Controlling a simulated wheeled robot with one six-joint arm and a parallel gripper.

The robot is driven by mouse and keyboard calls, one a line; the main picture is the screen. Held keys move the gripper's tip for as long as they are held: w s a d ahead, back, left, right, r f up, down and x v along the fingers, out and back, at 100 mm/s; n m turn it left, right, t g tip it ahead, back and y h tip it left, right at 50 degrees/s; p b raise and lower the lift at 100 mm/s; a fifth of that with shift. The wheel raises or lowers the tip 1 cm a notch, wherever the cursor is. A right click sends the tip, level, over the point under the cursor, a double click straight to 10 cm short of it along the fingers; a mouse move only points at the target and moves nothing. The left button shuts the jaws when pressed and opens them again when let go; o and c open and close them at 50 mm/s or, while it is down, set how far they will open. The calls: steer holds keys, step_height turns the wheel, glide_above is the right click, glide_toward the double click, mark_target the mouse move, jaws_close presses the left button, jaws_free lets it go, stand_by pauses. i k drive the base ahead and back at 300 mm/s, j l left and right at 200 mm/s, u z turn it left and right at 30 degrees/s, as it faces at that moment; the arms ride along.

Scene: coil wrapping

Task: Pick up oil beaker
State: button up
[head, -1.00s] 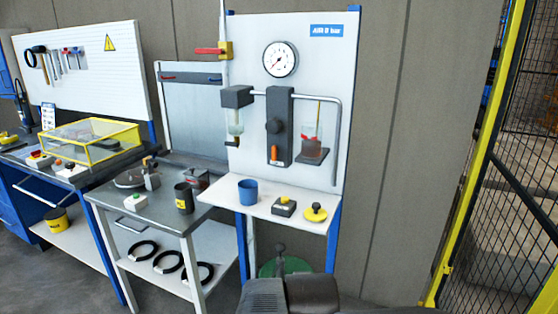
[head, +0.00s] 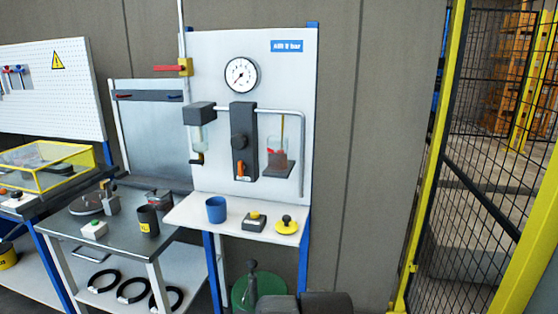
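I cannot tell for certain which vessel is the oil beaker. A blue cup (head: 216,209) stands upright on the left of the white shelf (head: 183,214) under the gauge panel. A clear beaker (head: 277,153) with reddish contents and a thin rod sits on a dark bracket on the panel. A black mug with a yellow label (head: 148,220) stands on the grey table (head: 120,245) to the left. Dark parts of my own arm show at the bottom edge. My gripper's fingers are not visible, and nothing touches any of these vessels.
Black coils (head: 133,290) lie on the lower shelf. A green round object (head: 245,291) is beneath. A yellow-framed mesh fence (head: 430,165) stands right.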

mark_target(148, 216)
steer(key=i+j, duration=0.1)
steer(key=j, duration=0.3)
steer(key=i+j, duration=0.1)
steer(key=j, duration=0.25)
steer(key=i+j, duration=0.1)
steer(key=j, duration=0.3)
steer(key=i+j+u, duration=0.1)
steer(key=j, duration=0.25)
steer(key=i+j, duration=0.1)
steer(key=j, duration=0.3)
steer(key=i+j, duration=0.1)
steer(key=j, duration=0.25)
